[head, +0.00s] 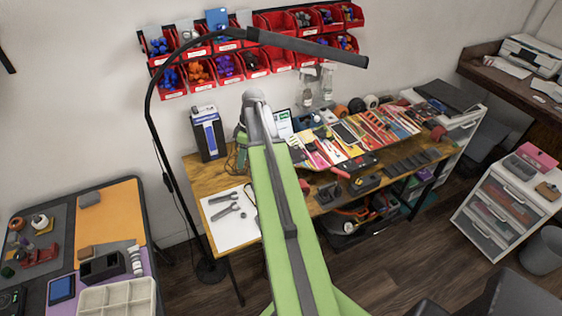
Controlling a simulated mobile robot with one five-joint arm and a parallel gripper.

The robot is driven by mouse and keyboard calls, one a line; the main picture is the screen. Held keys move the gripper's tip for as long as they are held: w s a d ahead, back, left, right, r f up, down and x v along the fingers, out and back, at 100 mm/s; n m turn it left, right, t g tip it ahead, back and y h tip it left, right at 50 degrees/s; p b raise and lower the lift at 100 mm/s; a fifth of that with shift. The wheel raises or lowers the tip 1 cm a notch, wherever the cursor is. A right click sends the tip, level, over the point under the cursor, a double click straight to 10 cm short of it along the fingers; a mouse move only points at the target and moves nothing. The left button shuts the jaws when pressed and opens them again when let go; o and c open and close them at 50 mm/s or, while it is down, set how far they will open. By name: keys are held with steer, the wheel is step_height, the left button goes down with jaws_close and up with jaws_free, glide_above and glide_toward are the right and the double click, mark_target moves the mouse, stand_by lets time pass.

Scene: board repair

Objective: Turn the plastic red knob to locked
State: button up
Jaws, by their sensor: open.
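I cannot make out a red knob for certain. A small red round item (438,132) sits at the right end of the wooden workbench (210,167), too small to tell what it is or how it is turned. A red device (40,256) stands on the left table. My green arm reaches up the middle of the head view, over the workbench, and hides part of it. My gripper does not show; the end of the arm is hidden behind its own links.
A black lamp stand (160,150) rises left of the workbench and its head crosses above. Red bins (172,95) hang on the wall. Tools on a colourful panel (345,133) fill the bench. A white drawer unit (495,215) stands right. Floor (375,270) shows in front.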

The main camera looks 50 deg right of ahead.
steer(key=s+d+r+n+t+p, duration=0.15)
steer(key=s+d, duration=0.35)
steer(key=d, duration=0.5)
steer(key=s+d+r+n+t, duration=0.15)
steer(key=s+d, duration=0.25)
steer(key=d, duration=0.7)
steer(key=w+a+f+b, duration=0.2)
steer(key=a+f+b, duration=0.1)
steer(key=f+b, duration=0.4)
steer(key=w+a+f+g+b, duration=0.1)
steer(key=w+a+f+b, duration=0.1)
steer(key=f+b, duration=0.6)
steer(key=shift+a+f+n+y+b, duration=0.2)
steer(key=shift+a+n+y+b, duration=0.2)
steer(key=shift+a+b, duration=0.1)
